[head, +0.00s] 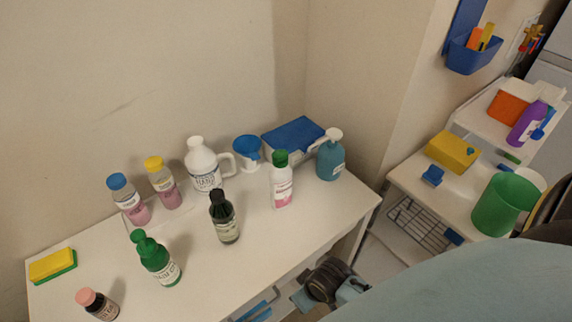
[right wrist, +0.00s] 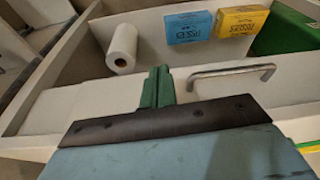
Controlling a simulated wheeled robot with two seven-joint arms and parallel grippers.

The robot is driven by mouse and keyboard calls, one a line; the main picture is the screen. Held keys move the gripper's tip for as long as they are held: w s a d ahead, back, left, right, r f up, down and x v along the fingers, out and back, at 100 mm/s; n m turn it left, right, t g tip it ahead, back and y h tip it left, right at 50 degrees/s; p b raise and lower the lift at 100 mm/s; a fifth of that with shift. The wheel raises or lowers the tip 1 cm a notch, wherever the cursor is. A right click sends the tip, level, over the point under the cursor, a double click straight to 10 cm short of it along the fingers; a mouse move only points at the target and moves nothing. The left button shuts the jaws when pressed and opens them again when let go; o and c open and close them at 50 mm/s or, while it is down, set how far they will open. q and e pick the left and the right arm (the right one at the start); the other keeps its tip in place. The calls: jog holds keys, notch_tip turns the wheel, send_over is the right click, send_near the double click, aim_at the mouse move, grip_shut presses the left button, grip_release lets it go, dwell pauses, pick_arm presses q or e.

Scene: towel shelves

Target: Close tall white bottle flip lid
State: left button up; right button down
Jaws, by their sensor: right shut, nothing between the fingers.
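A tall white bottle with a green cap (head: 283,182) and a pink-and-white label stands upright near the right part of the white table. A larger white jug with a side handle (head: 204,165) and a white cap stands to its left, farther back. I cannot tell whether the lid of either is open. My right gripper (right wrist: 158,86) shows in the right wrist view with its green fingers together and empty, away from the bottles, in front of a white drawer. My left gripper is not in view.
Near the tall bottle are a dark bottle (head: 224,217), a teal pump bottle (head: 331,156), a blue funnel (head: 247,150) and a blue-lidded box (head: 293,138). A green bottle (head: 155,258) stands farther left. A paper roll (right wrist: 122,48) and boxes lie beyond my right gripper, beside a metal handle (right wrist: 232,73).

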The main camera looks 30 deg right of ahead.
jog(key=w+a+r+p, duration=0.1)
jog(key=w+r+p, duration=0.15)
jog(key=r, duration=0.85)
notch_tip(320, 180, up, 31)
jog(key=m+p, duration=0.2)
send_over(284, 157)
jog(key=s, duration=0.2)
jog(key=shift+g+h, duration=0.3)
jog(key=shift+g, duration=0.1)
jog(key=f, duration=0.4)
jog(key=w+f, duration=0.1)
jog(key=f, duration=0.7)
jog(key=shift+w+d+f+b, duration=0.1)
jog(key=shift+w+b, duration=0.2)
jog(key=shift+b, duration=0.05)
jog(key=shift+s+f, duration=0.1)
jog(key=shift+f, duration=0.5)
jog(key=shift+f, duration=0.1)
